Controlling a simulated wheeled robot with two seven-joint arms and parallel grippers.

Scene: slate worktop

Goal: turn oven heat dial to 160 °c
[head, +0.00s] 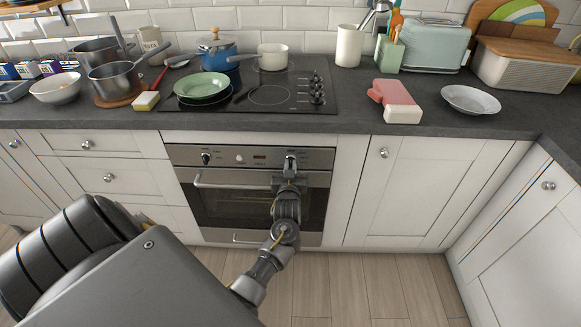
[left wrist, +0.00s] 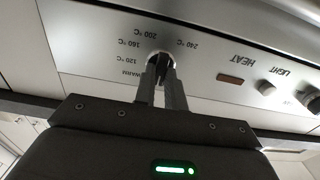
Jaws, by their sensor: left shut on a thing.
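The oven (head: 255,195) is built in under the worktop, with a steel control panel across its top. The heat dial (left wrist: 158,57) is on that panel, at its right end in the head view. Upside-down marks from WARM through 120, 160 and 200 to 240 °C ring it in the left wrist view. My left gripper (head: 290,168) reaches the panel from below. In the left wrist view its two fingers (left wrist: 161,75) are closed on the dial from both sides. The fingers cover much of the dial, and I cannot tell which mark it points to. My right gripper is not in view.
The panel also has a second dark dial (head: 206,158), a round button (left wrist: 265,87) and a small display (left wrist: 230,78). The oven door handle (head: 225,184) sticks out just below. A black hob (head: 250,92) with pots lies above. White cabinets (head: 420,190) flank the oven.

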